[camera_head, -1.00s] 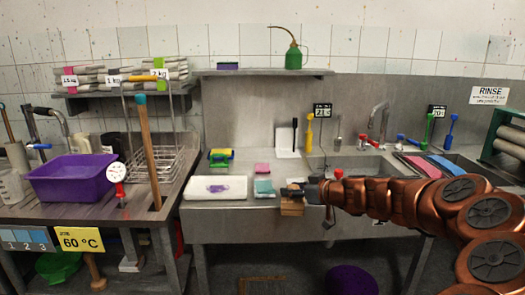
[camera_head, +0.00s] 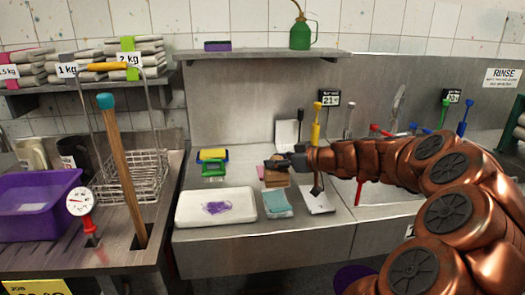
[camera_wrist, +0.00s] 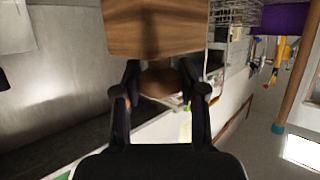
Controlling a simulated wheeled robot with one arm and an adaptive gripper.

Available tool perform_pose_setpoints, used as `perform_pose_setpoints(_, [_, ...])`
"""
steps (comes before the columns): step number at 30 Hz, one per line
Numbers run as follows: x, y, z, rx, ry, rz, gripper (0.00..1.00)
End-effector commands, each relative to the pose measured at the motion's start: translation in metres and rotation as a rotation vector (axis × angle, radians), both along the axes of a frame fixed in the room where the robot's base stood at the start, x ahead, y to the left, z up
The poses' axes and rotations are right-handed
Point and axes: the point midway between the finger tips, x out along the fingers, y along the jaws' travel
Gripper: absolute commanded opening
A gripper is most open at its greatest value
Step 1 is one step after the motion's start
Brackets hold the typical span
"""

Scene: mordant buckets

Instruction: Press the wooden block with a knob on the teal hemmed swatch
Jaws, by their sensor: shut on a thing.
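The wooden block with a knob (camera_head: 276,178) is in my gripper (camera_head: 284,163). In the wrist view the block (camera_wrist: 150,30) fills the top middle, and my gripper (camera_wrist: 160,82) has its fingers shut on the round brown knob. The teal hemmed swatch (camera_head: 275,206) lies on a pale pad on the steel counter. In the head view the block shows just above and behind the swatch, apart from it. Its height over the counter is hard to tell. The block's underside is hidden.
A white tray (camera_head: 190,209) with a purple patch lies left of the swatch. A white card (camera_head: 317,201) with a dark tool lies right. A purple tub (camera_head: 35,205) stands left.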

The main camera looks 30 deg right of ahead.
Motion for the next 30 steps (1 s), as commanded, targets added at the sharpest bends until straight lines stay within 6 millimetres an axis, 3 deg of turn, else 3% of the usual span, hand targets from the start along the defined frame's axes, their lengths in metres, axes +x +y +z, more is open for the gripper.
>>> perform_pose_setpoints(23, [-0.001,0.000,-0.002,-0.001,-0.006,-0.001,0.01])
perform_pose_setpoints(30, [-0.001,0.000,-0.016,0.003,-0.004,0.000,0.01])
